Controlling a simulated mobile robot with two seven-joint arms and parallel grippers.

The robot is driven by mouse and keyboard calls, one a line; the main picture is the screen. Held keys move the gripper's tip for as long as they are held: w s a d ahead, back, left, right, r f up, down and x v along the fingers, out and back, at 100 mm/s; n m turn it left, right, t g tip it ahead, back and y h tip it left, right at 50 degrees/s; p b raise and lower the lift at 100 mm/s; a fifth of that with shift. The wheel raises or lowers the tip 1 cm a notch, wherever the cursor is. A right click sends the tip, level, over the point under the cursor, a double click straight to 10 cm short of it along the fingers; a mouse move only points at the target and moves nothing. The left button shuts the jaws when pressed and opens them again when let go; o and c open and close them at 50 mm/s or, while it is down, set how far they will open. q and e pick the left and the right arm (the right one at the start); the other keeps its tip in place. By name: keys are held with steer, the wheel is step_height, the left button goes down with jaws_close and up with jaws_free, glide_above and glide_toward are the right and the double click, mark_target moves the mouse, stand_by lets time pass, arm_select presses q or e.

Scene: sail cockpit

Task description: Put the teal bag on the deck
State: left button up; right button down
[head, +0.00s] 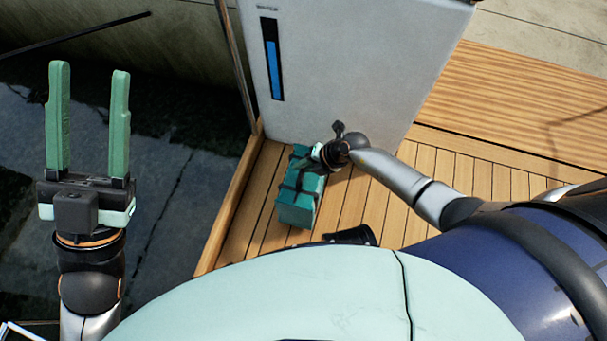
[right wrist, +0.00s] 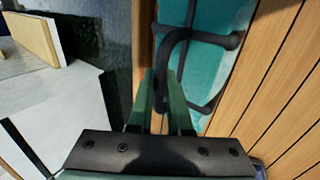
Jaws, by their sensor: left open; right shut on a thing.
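The teal bag (head: 298,208) is a boxy bag with black straps, at the middle of the head view. It appears at the planked wooden deck (head: 348,208), near the deck's left edge; I cannot tell whether it touches the planks. My right gripper (head: 318,155) is at the bag's top, partly hidden by its own wrist. In the right wrist view the gripper (right wrist: 162,92) is shut on the bag's black strap, with the teal cloth (right wrist: 212,60) beyond the fingers. My left gripper (head: 88,115) is open and empty, far left of the bag, fingers pointing up the picture.
A white cabinet-like block (head: 350,70) with a blue-and-black strip stands behind the bag. A raised wooden edge (head: 232,205) runs left of the bag, with dark water or ground beyond it. Slatted wood (head: 520,105) lies to the right.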

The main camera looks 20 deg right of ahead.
mark_target(303, 183)
steer(key=shift+w+f+b, duration=0.15)
steer(key=shift+f+b, duration=1.15)
steer(key=shift+f, duration=0.45)
steer(key=c, duration=1.2)
jaws_free()
steer(key=shift+f, duration=0.1)
steer(key=shift+c, duration=0.2)
steer(key=o, duration=0.4)
